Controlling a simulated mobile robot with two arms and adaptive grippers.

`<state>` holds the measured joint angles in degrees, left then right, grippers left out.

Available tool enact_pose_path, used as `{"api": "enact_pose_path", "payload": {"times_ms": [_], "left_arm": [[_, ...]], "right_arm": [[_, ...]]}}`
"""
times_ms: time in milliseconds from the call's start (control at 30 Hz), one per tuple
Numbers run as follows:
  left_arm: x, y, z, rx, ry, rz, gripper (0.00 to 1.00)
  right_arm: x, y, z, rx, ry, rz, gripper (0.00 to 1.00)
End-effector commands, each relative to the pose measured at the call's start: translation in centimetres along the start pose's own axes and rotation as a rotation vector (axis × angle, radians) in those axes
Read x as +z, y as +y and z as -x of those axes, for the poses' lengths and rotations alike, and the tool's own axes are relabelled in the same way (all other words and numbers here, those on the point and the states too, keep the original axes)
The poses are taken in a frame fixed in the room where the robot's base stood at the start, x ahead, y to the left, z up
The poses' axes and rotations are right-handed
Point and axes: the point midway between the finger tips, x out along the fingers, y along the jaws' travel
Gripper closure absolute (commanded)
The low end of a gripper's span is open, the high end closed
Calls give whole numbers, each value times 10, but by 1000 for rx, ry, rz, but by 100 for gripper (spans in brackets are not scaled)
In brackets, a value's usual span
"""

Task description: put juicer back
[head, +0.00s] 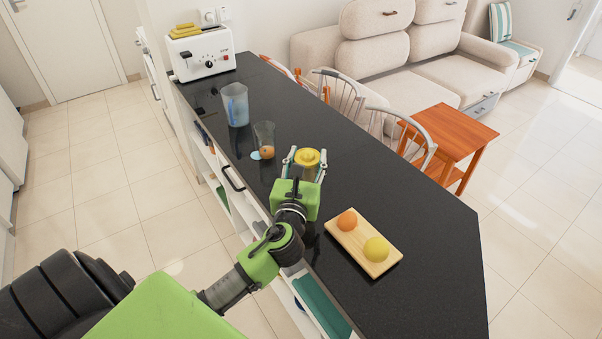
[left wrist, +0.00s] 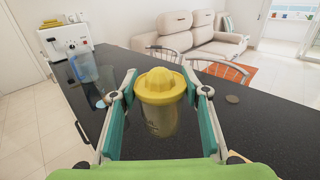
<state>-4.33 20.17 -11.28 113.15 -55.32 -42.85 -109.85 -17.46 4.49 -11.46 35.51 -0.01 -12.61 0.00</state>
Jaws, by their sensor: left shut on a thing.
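The juicer (head: 308,160) has a yellow ridged top and a clear cup-like body. My left gripper (head: 307,163) is shut on it, with one finger on each side. In the left wrist view the juicer (left wrist: 159,100) stands upright between the fingers of my left gripper (left wrist: 160,95). It is over the dark counter (head: 370,190); I cannot tell whether its base touches the surface. My right gripper is not in view.
A wooden board (head: 377,265) with an orange fruit (head: 347,220) and a yellow fruit (head: 376,249) lies to the right. A glass (head: 264,136), a bluish jug (head: 235,104) and a white toaster (head: 202,54) stand towards the far end. Chairs line the back edge.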

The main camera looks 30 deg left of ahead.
Motion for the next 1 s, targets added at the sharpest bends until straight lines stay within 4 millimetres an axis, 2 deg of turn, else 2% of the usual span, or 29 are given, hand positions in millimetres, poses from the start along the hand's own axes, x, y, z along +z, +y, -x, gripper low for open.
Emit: {"api": "enact_pose_path", "payload": {"times_ms": [33, 100, 367, 467, 600, 1000], "left_arm": [[-16, 5, -6, 1, 6, -3, 83], [-27, 10, -14, 1, 4, -2, 83], [-46, 19, -28, -2, 2, 2, 83], [-58, 24, -35, 0, 5, 1, 83], [-79, 23, -33, -1, 5, 1, 83], [-86, 23, -33, -3, 4, 1, 83]], "right_arm": [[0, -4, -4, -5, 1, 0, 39], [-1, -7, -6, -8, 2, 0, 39], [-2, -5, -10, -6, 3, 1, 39], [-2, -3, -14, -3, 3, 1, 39], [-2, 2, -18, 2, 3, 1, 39], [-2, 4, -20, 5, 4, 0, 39]]}}
